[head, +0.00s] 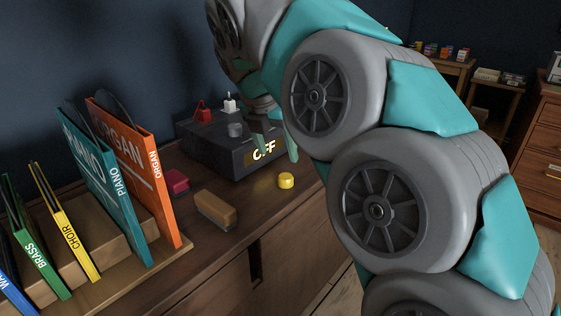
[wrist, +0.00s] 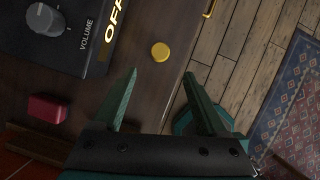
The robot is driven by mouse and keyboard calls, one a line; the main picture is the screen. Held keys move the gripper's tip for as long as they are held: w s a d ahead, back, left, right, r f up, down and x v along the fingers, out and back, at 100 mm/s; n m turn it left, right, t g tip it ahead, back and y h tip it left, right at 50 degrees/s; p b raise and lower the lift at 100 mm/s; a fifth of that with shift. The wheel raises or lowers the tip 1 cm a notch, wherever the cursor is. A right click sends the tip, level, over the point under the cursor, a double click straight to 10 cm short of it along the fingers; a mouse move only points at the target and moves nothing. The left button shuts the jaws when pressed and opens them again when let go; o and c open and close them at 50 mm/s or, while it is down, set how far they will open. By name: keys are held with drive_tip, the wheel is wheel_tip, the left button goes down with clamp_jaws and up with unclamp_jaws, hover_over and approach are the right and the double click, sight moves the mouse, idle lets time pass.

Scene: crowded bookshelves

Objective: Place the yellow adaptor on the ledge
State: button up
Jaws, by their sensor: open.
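The yellow adaptor (head: 286,181) is a small round piece on the dark wooden cabinet top, near its front edge and in front of the black box marked OFF. It also shows in the wrist view (wrist: 160,52), just beyond the fingertips and between their lines. My gripper (head: 277,150) is open and empty, above and behind the adaptor in the head view; its two green fingers show apart in the wrist view (wrist: 160,73). A wooden ledge (head: 108,250) lies under the upright books at the left; I cannot tell whether it is the ledge named.
A tan block (head: 215,209) and a red block (head: 176,182) lie left of the adaptor. Upright books, including an orange ORGAN one (head: 152,185), stand at left. Cabinet top around the adaptor is bare.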

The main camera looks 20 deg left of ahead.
drive_tip(key=shift+v, duration=1.4)
drive_tip(key=s+d+f+m+g, duration=0.1)
drive_tip(key=s+d+f+m, duration=0.25)
drive_tip(key=d+m, duration=0.35)
drive_tip(key=s+d+f+m+g+h, duration=0.15)
drive_tip(key=d+f+m, duration=0.25)
drive_tip(key=d, duration=0.5)
drive_tip(key=s+d+f+m+g+y, duration=0.1)
drive_tip(key=s+d+f+m, duration=0.25)
drive_tip(key=d+m, duration=0.35)
drive_tip(key=s+d+f+m+g, duration=0.1)
drive_tip(key=s+d+f+m, duration=0.2)
drive_tip(key=s+f+m, duration=0.1)
drive_tip(key=s+d+f+m, duration=0.4)
drive_tip(key=s+m, duration=0.3)
drive_tip(key=s, duration=0.2)
drive_tip(key=s+d+f+m+g+y, duration=0.1)
drive_tip(key=s+d+f+m, duration=0.2)
drive_tip(key=s+f+m, duration=0.2)
drive_tip(key=shift+s+d+m+g, duration=0.3)
drive_tip(key=shift+s+d+g, duration=0.1)
drive_tip(key=shift+s, duration=0.75)
drive_tip(key=shift+r, duration=0.1)
